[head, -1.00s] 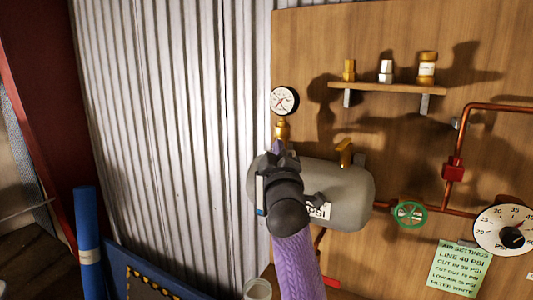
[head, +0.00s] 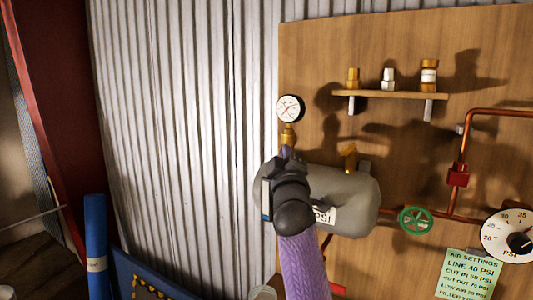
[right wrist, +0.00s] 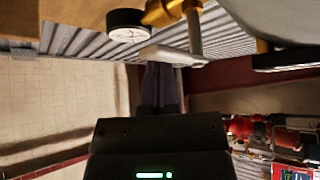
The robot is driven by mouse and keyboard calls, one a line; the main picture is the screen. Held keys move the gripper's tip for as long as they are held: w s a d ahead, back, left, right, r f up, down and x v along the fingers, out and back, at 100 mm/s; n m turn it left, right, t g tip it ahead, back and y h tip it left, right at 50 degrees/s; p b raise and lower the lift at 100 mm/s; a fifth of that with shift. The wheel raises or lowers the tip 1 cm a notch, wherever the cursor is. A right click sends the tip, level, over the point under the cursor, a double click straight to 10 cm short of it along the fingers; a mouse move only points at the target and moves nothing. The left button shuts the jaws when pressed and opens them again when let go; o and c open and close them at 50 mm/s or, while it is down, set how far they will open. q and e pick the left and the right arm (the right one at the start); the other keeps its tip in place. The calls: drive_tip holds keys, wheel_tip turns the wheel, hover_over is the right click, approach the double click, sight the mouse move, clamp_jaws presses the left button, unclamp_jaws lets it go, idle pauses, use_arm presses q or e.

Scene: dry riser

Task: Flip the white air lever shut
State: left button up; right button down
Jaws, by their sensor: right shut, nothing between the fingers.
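The white lever (right wrist: 172,55) shows in the right wrist view as a pale flat bar below the brass fitting (right wrist: 165,12) and the gauge (right wrist: 127,25). In the head view I cannot make it out; my right arm covers the area below the brass fitting (head: 288,136). My right gripper (head: 285,153) is in front of the grey tank's left end, just under that fitting. Its fingers (right wrist: 162,68) are shut and empty, with tips close under the lever; I cannot tell whether they touch. My left gripper is not in view.
The grey tank (head: 350,200) is right of my gripper. A wooden board (head: 400,45) carries a shelf (head: 390,95) with fittings, red pipe, a green valve wheel (head: 415,220), a large gauge (head: 510,236) and a green note (head: 467,274). Corrugated metal (head: 190,130) is at left.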

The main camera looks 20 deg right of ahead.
wheel_tip(320, 180, up, 5)
drive_tip(key=p, duration=0.4)
drive_tip(key=s+a+f+b, duration=0.3)
drive_tip(key=s+a+f, duration=0.2)
drive_tip(key=a+f, duration=0.1)
drive_tip(key=shift+s+f, duration=0.15)
drive_tip(key=shift+f, duration=0.65)
